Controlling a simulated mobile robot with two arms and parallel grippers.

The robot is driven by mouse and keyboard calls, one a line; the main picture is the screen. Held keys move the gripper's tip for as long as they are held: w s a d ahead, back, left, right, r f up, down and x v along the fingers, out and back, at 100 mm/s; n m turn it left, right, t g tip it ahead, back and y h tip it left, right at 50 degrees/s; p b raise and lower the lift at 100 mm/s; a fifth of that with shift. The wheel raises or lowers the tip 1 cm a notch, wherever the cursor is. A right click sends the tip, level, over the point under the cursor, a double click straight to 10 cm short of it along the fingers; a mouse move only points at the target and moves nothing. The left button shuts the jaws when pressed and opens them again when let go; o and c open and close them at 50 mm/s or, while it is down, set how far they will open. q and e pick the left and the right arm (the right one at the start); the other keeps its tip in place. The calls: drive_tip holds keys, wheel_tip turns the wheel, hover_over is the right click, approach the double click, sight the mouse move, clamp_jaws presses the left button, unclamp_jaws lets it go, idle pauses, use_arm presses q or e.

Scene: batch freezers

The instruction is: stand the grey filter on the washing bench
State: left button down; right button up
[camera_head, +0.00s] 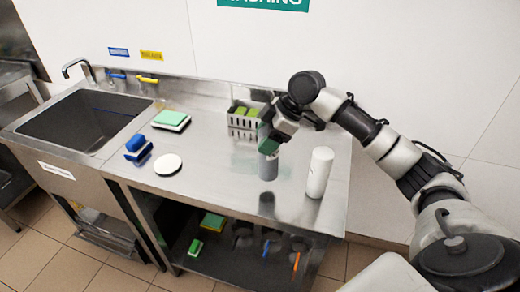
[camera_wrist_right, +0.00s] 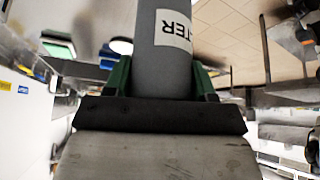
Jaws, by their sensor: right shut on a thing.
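The grey filter (camera_head: 268,168) is an upright grey cylinder over the right part of the steel washing bench (camera_head: 222,185). My right gripper (camera_head: 270,147) is shut on its upper part, coming from above and the right. I cannot tell whether its base touches the bench or hangs just above it. In the right wrist view the filter (camera_wrist_right: 165,65) sits between the green fingers, with a white label ending in "TER". My left gripper is not in view.
A white cylinder (camera_head: 319,172) stands close right of the filter. A metal rack (camera_head: 243,124) with green items is behind. A white round piece (camera_head: 168,164), a blue brush (camera_head: 137,147), a green-and-white pad (camera_head: 171,120) and the sink (camera_head: 85,118) lie left. Bare bench lies between.

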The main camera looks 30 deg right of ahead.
wheel_tip(320, 180, down, 4)
drive_tip(key=shift+f+p, duration=0.25)
drive_tip(key=shift+p, duration=0.1)
drive_tip(key=shift+f, duration=0.1)
drive_tip(key=shift+f, duration=0.1)
drive_tip(key=o, duration=1.4)
drive_tip(key=b+v, duration=0.1)
drive_tip(key=v, duration=1.1)
drive_tip(key=shift+b, duration=0.4)
